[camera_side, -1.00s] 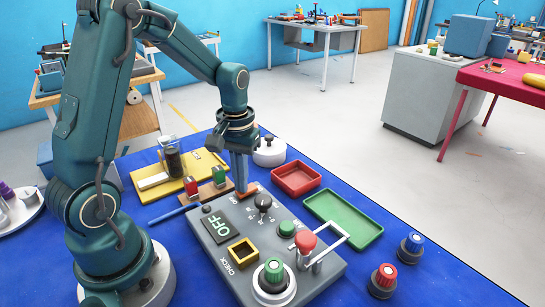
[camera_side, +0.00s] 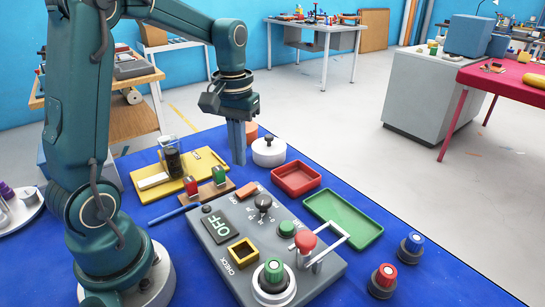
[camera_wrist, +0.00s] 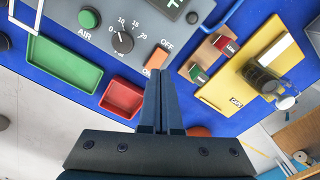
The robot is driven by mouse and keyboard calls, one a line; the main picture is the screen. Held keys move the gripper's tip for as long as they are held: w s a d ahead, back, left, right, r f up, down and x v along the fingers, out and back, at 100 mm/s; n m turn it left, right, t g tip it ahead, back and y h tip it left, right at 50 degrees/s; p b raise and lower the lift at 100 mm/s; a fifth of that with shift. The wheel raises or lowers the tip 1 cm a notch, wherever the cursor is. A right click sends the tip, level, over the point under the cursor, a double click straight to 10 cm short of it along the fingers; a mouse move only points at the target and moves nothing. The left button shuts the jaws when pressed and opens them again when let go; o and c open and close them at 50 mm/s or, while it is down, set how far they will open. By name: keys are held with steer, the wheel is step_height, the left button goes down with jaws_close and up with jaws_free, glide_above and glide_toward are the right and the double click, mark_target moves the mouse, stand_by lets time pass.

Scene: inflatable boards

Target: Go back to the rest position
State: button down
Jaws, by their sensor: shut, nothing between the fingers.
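My gripper (camera_side: 237,162) is shut and empty, pointing down in the side view. It hangs above the blue table near the back edge of the grey control panel (camera_side: 218,250), clear of it. In the wrist view its two fingers (camera_wrist: 161,85) are pressed together. The orange rocker switch (camera_side: 247,190) sits at the panel's back edge, just in front of the fingers in the picture. It also shows in the wrist view (camera_wrist: 157,60) near the fingertips.
A yellow board (camera_side: 205,158) with a dark jar (camera_side: 173,162) lies to the left. A white lidded pot (camera_side: 268,152), a red tray (camera_side: 296,179) and a green tray (camera_side: 343,219) lie to the right. A red mushroom button (camera_side: 305,241) and a metal handle rise from the panel.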

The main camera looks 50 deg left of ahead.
steer(key=s+d+r+m+t, duration=0.2)
steer(key=s+d+r+t, duration=0.1)
steer(key=d+r, duration=0.3)
steer(key=s+d+f+m+t, duration=0.2)
steer(key=s+d+m, duration=0.2)
steer(key=s, duration=0.3)
steer(key=shift+d+t, duration=0.15)
steer(key=shift+t, duration=0.15)
steer(key=shift+s, duration=0.1)
stand_by(0.6)
